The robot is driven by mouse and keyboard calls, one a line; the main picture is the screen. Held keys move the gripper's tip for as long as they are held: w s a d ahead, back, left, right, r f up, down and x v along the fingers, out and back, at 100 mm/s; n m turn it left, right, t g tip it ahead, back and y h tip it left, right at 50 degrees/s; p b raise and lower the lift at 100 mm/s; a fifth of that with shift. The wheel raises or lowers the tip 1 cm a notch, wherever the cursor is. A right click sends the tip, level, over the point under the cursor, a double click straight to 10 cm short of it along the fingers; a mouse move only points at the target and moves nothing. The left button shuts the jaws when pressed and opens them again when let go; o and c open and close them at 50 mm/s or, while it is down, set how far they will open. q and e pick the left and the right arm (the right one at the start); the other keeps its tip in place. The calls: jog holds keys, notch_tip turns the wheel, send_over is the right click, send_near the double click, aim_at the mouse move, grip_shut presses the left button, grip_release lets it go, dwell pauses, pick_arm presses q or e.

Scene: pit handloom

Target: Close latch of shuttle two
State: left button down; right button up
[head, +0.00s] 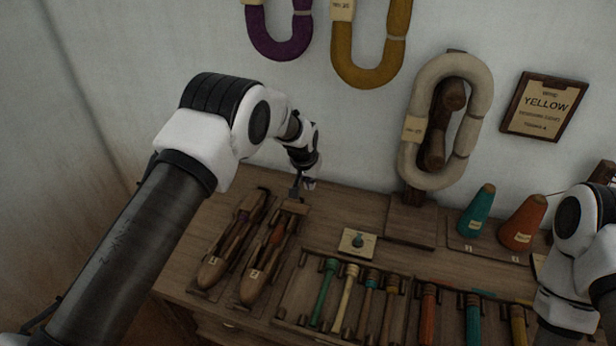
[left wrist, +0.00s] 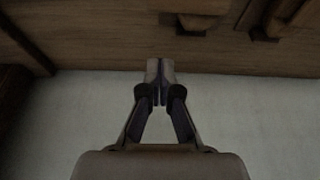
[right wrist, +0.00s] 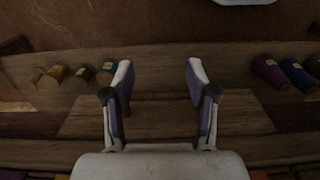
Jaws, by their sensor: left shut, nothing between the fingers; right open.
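Shuttle two (head: 256,277), a long brown wooden boat shape marked 2, lies on the table with a reddish part inside its far half. Its latch is too small to make out. Shuttle one (head: 219,262) lies parallel at its left. My left gripper (head: 303,187) is shut and empty, pointing down near the far end of shuttle two, beside a small wooden block (head: 295,206). In the left wrist view its fingertips (left wrist: 160,75) are together, with dark wooden parts at top right. My right gripper (right wrist: 160,75) is open and empty.
A rack (head: 290,322) with several coloured bobbins stands right of the shuttles. A small card (head: 357,243) lies behind it. A yarn skein (head: 406,160) hangs on a stand near the wall. Teal (head: 477,212) and orange (head: 522,225) cones stand at the right.

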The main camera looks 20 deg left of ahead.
pick_arm(q)
jog(key=x, duration=0.3)
jog(key=shift+w+f, duration=0.1)
jog(key=shift+f, duration=0.35)
jog(key=s+p, duration=0.1)
jog(key=s, duration=0.2)
jog(key=shift+s, duration=0.45)
jog(key=shift+a+f, duration=0.1)
